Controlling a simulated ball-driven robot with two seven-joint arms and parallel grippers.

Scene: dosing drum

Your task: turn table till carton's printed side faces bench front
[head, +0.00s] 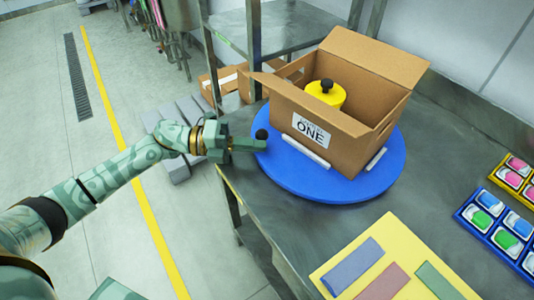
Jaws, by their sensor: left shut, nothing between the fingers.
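An open brown carton (349,149) stands on a round blue turntable (322,189). Its printed white label (310,130), reading "ONE", is on the side facing the lower left, roughly towards the near bench edge. A dark round knob (261,134) sits at the turntable's left rim. My left gripper (262,145) is shut and empty, its fingertips at the rim right by the knob; I cannot tell whether they touch it. White strips (302,151) lie along the carton's base. My right gripper is not in view.
A yellow container (325,94) with a black knob is inside the carton. A yellow board (395,262) with coloured bars lies on the grey bench (270,215) in front. Blue and yellow trays (501,231) hold coloured pieces at right. A metal shelf (282,27) stands behind.

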